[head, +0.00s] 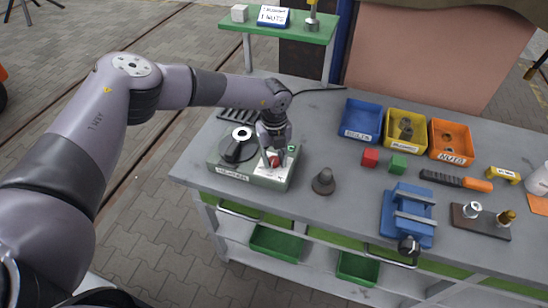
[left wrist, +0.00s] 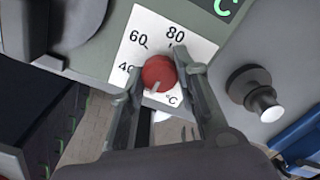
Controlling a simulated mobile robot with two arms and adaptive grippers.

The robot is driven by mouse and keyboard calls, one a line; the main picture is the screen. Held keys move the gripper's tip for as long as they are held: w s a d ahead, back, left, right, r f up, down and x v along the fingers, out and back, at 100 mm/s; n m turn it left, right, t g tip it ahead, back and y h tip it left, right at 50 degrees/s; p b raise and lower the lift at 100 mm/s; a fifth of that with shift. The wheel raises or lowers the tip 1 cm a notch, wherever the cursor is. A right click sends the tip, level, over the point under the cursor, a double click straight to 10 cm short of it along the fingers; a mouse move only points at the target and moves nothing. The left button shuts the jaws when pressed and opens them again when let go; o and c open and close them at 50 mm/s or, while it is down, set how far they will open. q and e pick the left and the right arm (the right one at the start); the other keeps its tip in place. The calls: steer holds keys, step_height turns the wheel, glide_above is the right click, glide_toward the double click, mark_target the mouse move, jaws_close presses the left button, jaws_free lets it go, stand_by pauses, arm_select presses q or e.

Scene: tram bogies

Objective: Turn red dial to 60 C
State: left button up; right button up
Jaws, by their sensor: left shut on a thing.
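The red dial (head: 273,161) is on the white scale plate of a grey-green box (head: 232,176) at the left of the bench. My left gripper (head: 272,157) comes down over it from above. In the left wrist view the dial (left wrist: 158,72) sits between the two fingers of my left gripper (left wrist: 160,78), which is shut on it. The scale plate (left wrist: 150,28) shows 40 at left, 60 at upper left, 80 above and °C below right. A pale mark on the dial's lower part points roughly down, away from the 60. My right gripper is not in view.
Blue (head: 361,119), yellow (head: 405,130) and orange (head: 450,141) bins stand at the back. A blue vise (head: 408,216) is at the front right. Bench top between cone and vise is clear.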

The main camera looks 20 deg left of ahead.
arm_select(q)
steer(key=m+b, duration=0.2)
steer(key=m, duration=0.1)
steer(key=shift+f, duration=0.2)
steer(key=m+b, duration=0.2)
steer(key=shift+m+b, duration=0.3)
steer(key=shift+m, duration=0.1)
steer(key=m+b, duration=0.5)
steer(key=m, duration=0.1)
steer(key=m+b, duration=0.4)
steer(key=m, duration=0.2)
steer(key=shift+a+m+b, duration=0.1)
steer(key=shift+m+b, duration=0.3)
steer(key=m+b, duration=0.1)
steer(key=m, duration=0.2)
steer(key=shift+r+b, duration=0.1)
steer(key=shift+b, duration=0.2)
steer(key=shift+r+m+b, duration=0.1)
steer(key=shift+m+b, duration=0.3)
steer(key=shift+m, duration=0.6)
